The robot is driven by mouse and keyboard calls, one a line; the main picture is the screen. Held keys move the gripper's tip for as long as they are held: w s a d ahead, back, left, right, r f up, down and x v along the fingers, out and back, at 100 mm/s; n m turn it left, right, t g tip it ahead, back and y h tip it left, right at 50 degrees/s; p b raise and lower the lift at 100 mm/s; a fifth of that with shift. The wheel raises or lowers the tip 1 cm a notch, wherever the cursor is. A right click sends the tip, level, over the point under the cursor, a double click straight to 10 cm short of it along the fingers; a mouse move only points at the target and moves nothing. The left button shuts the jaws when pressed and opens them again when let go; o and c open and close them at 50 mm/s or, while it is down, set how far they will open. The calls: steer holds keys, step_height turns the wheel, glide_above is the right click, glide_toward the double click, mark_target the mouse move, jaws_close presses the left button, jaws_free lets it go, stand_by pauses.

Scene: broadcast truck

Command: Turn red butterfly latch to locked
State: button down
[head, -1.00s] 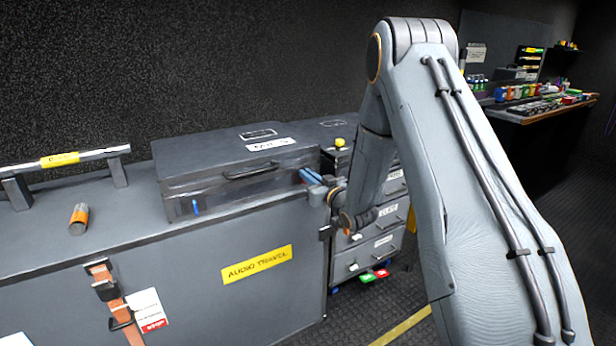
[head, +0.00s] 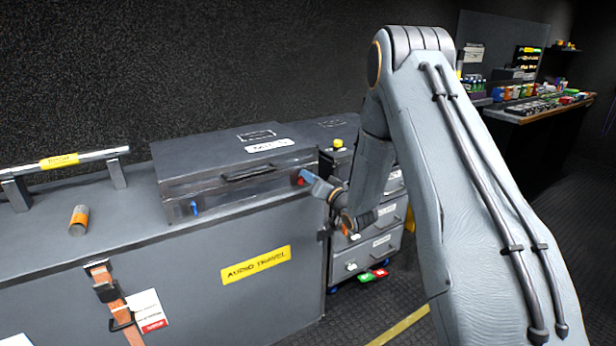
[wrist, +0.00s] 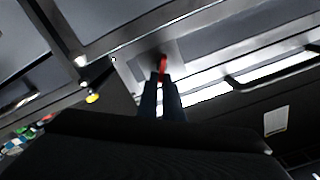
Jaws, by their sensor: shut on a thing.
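The red butterfly latch (head: 301,181) is on the right part of the front of a dark grey case (head: 215,190). In the wrist view the red latch (wrist: 163,66) stands between the fingertips. My gripper (head: 313,183) is at the latch, and it also shows in the wrist view (wrist: 161,82). It is shut on the red latch. The fingers hide part of the latch, so I cannot tell its exact angle. A blue latch (head: 194,208) is on the left part of the same case front.
The case lies on a large trunk (head: 170,285) labelled "AUDIO TRAVEL". A black handle (head: 249,173) is between the latches. A drawer unit (head: 372,250) with a yellow knob (head: 338,144) stands at right.

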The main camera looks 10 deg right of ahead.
steer(key=m, duration=0.3)
steer(key=f+m+p, duration=0.1)
steer(key=m, duration=0.3)
steer(key=d+m, duration=0.1)
steer(key=m, duration=0.3)
steer(key=shift+w+f, duration=0.15)
steer(key=shift+f, duration=0.2)
steer(key=shift+m, duration=0.4)
steer(key=c, duration=1.9)
jaws_free()
steer(key=shift+v, duration=3.95)
